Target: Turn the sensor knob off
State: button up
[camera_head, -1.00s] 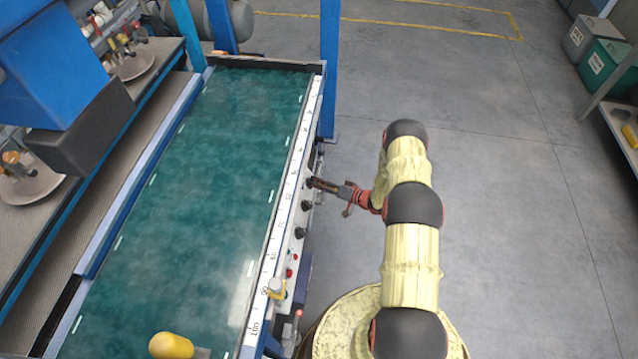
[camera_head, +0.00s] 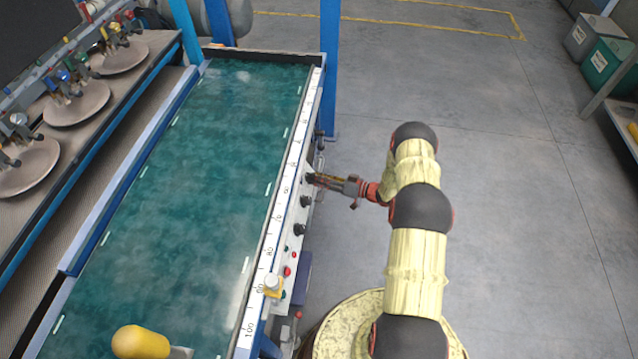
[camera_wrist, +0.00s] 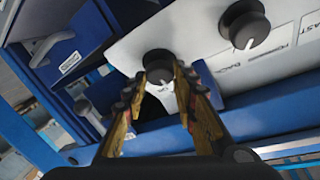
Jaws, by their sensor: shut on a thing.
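A black knob (camera_wrist: 158,64) with a white pointer mark sits on the white panel, between the fingertips of my gripper (camera_wrist: 160,84) in the wrist view. My gripper is shut on this knob. In the head view my gripper (camera_head: 314,179) reaches in from the right to the side panel of the green-topped machine. The knob is mostly covered by the fingers there. A second black knob (camera_wrist: 244,24) shows at the upper right of the wrist view, beside printed lettering. The lettering for the held knob is not readable.
More black knobs (camera_head: 305,201) line the same panel, with red buttons (camera_head: 288,271) and a yellow-based switch (camera_head: 273,284) nearer. A blue post (camera_head: 329,70) rises just beyond the gripper.

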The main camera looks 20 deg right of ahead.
jog(key=shift+w+d+n+g+y+b, duration=0.1)
jog(key=shift+n+g+y+b, duration=0.4)
jog(key=shift+n+b, duration=0.65)
jog(key=shift+d+n+g+y+b, duration=0.1)
jog(key=shift+n+g+y+b, duration=0.45)
jog(key=shift+n, duration=1.05)
jog(key=shift+w+n+g+y+b, duration=0.1)
jog(key=shift+n+g+y+b, duration=0.3)
jog(key=shift+n+b, duration=0.9)
jog(key=shift+n, duration=0.25)
jog(key=o, duration=1.1)
jog(key=shift+s, duration=0.1)
jog(key=f+v, duration=0.1)
jog(key=v, duration=1)
jog(key=shift+s+d+r, duration=0.2)
jog(key=shift+d+r, duration=0.1)
jog(key=shift+d, duration=0.1)
